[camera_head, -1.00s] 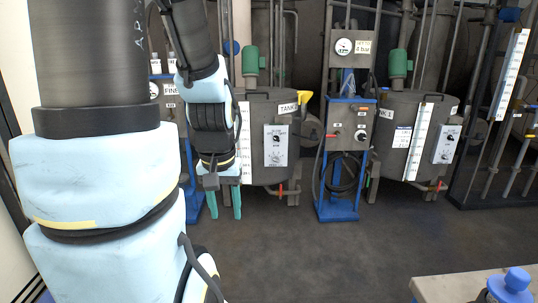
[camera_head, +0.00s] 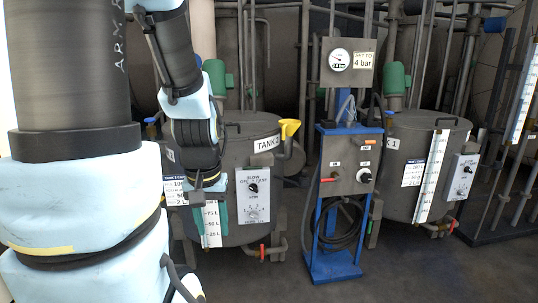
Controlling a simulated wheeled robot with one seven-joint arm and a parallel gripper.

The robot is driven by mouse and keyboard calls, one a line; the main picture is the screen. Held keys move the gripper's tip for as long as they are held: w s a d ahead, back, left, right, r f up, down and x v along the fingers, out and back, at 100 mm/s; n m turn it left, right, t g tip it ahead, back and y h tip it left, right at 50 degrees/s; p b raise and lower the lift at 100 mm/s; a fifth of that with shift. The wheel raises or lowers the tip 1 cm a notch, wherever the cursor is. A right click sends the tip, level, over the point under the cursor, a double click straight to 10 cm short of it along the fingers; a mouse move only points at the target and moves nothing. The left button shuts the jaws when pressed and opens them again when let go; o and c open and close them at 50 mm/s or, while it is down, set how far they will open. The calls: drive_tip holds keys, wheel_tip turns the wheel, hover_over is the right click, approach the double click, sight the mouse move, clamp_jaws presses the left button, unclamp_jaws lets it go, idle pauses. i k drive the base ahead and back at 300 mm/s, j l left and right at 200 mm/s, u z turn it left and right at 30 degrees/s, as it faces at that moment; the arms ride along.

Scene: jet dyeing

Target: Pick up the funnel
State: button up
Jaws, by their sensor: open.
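The yellow funnel (camera_head: 289,127) stands upright at the upper right edge of the tank labelled TANK 2 (camera_head: 224,145), seemingly on a grey pipe at the tank's side. Its wide mouth faces up. My gripper (camera_head: 210,224) hangs pointing down in front of the tank, with its green fingers apart and nothing visible between them. It is left of the funnel, lower in the picture, and not touching it.
A blue stand (camera_head: 335,200) with a gauge reading "SET TO 4 bar" and a coiled hose is right of the funnel. Another tank (camera_head: 420,160) stands further right. A control box (camera_head: 253,196) is on the nearer tank. Dark floor (camera_head: 400,275) is clear in front.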

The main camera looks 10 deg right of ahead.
sight(288, 127)
drive_tip(key=i+z, duration=0.4)
drive_tip(key=i+j+z, duration=0.1)
drive_tip(key=i+z, duration=0.3)
drive_tip(key=i+l+z, duration=0.1)
drive_tip(key=z, duration=0.35)
drive_tip(key=i+z, duration=0.2)
drive_tip(key=z, duration=0.25)
drive_tip(key=i+z, duration=0.2)
drive_tip(key=z, duration=0.3)
drive_tip(key=i+z, duration=0.15)
drive_tip(key=z, duration=0.3)
drive_tip(key=i+u, duration=0.25)
drive_tip(key=u, duration=0.2)
drive_tip(key=i+l+u, duration=0.15)
drive_tip(key=u, duration=0.75)
drive_tip(key=j+u, duration=0.1)
drive_tip(key=u, duration=0.75)
drive_tip(key=i+u, duration=0.1)
drive_tip(key=u, duration=0.8)
drive_tip(key=i+j+u, duration=0.1)
drive_tip(key=i+u, duration=0.25)
drive_tip(key=u, duration=0.15)
